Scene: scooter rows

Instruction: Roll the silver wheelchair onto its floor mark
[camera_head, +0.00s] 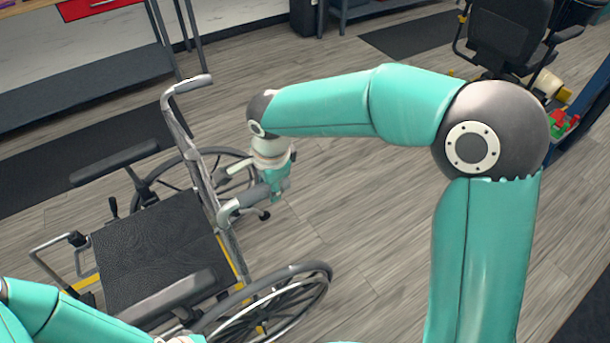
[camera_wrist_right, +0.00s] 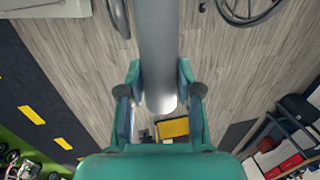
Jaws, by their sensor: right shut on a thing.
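The silver wheelchair (camera_head: 155,250) has a black seat and armrests and stands upright on the wood floor at the left of the head view. My right gripper (camera_head: 272,188) is shut on the near push handle (camera_head: 240,202) at the chair's back. In the right wrist view the grey handle tube (camera_wrist_right: 159,50) runs between the two fingers (camera_wrist_right: 160,90). Yellow strips (camera_head: 236,266) show on the floor under the chair; I cannot tell whether they are its floor mark. My left arm crosses the lower left corner; its gripper is out of view.
The floor to the right of the wheelchair is clear.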

